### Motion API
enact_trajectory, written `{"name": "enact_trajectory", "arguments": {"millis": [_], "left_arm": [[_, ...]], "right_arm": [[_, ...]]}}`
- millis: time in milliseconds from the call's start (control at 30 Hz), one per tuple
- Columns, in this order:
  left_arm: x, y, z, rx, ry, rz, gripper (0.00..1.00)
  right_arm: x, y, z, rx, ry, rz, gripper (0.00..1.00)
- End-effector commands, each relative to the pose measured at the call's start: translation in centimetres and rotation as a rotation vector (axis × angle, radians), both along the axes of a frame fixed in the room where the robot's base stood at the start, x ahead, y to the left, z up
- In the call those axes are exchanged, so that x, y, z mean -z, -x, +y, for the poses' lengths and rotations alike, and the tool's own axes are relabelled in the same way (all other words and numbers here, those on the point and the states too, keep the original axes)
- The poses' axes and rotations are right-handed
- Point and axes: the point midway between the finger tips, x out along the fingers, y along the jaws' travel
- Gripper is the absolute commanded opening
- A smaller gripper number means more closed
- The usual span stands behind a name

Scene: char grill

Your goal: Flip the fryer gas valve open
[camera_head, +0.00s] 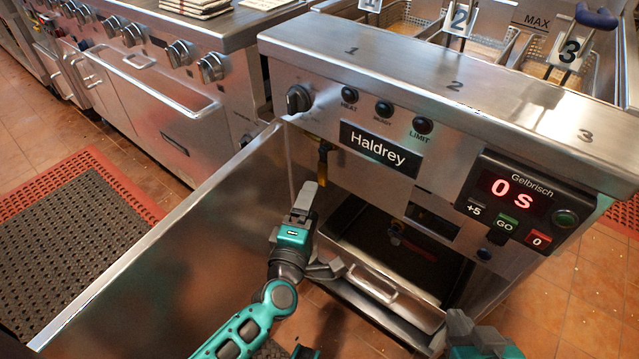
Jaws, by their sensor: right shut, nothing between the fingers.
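The fryer (380,155) carries the name Haldrey, and its door (170,235) stands open to the left. A red lever (418,249), apparently the gas valve's handle, shows inside the dark cabinet opening. It slopes down to the right; how it joins its pipe is hard to see.
A short yellow pipe (322,162) hangs under the control panel near the door hinge. A black knob (298,99) and timer box (518,200) reading 0 s are on the front. A low ledge with a handle (372,285) crosses the cabinet bottom. A range (165,85) stands left.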

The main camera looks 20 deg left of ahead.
Motion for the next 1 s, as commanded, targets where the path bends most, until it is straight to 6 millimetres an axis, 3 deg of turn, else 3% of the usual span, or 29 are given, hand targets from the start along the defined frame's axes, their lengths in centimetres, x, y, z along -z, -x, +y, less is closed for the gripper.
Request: {"name": "enact_trajectory", "arguments": {"millis": [200, 400, 833, 1000], "left_arm": [[0.1, -4.6, 0.2, 0.000, 0.000, -0.003, 0.85], [0.1, -7.0, 0.3, 0.000, 0.000, -0.001, 0.85], [0.0, -7.8, 0.3, 0.001, -0.002, 0.001, 0.84], [0.0, -7.8, 0.3, 0.001, -0.002, 0.001, 0.68]], "right_arm": [[0.9, 0.1, 0.2, -0.004, -0.002, 0.011, 0.00], [0.5, -0.2, 0.6, -0.010, -0.012, -0.004, 0.00], [0.3, -0.5, 0.7, -0.012, -0.013, -0.006, 0.00], [0.3, -0.5, 0.7, -0.011, -0.013, -0.007, 0.00]]}}
